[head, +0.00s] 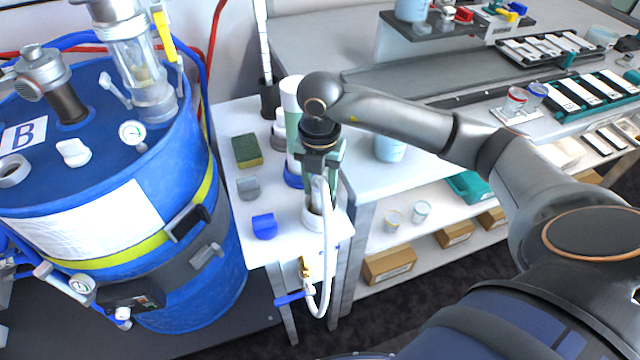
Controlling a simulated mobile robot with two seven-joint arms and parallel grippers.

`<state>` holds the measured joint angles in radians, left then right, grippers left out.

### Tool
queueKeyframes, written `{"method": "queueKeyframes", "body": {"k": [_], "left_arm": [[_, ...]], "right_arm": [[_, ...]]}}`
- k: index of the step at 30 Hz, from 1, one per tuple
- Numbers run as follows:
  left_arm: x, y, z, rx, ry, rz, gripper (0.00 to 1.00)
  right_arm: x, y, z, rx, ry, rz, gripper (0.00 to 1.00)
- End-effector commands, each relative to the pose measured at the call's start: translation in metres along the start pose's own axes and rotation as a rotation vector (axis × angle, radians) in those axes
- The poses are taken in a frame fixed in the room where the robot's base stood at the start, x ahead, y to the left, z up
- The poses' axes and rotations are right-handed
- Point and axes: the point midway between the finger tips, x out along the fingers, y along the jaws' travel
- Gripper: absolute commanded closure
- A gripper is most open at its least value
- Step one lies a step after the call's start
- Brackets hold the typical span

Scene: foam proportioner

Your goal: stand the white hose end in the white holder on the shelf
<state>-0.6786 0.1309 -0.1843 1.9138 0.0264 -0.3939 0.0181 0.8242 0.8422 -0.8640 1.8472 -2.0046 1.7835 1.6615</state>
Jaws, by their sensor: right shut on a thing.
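My right gripper (322,172) points down over the small white shelf (248,212) and is shut on the white hose end. The white hose (331,250) arcs out from the gripper and hangs down in front of the shelf edge to a fitting with a blue handle (292,298). The white holder (312,222) is a short round cup near the shelf's front right corner. The hose end's lower part is at the holder's mouth; I cannot tell whether it is seated inside or just above. My left gripper is not in view.
A green and yellow sponge (247,150), a grey clip (248,187) and a blue clip (264,226) lie on the shelf's left. A white and green bottle (291,110) stands behind my gripper. A big blue drum (180,200) is left; a workbench (370,176) is right.

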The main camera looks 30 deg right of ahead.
Motion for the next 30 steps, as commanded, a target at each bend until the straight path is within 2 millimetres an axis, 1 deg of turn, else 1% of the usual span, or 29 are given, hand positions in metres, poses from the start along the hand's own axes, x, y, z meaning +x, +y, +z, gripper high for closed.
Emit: {"method": "queueKeyframes", "body": {"k": [14, 30], "left_arm": [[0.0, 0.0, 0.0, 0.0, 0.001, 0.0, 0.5], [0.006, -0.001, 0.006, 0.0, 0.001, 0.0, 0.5]], "right_arm": [[0.0, 0.0, 0.001, 0.0, -0.001, 0.001, 1.0], [0.01, 0.0, 0.001, 0.0, -0.001, 0.001, 1.0]]}}
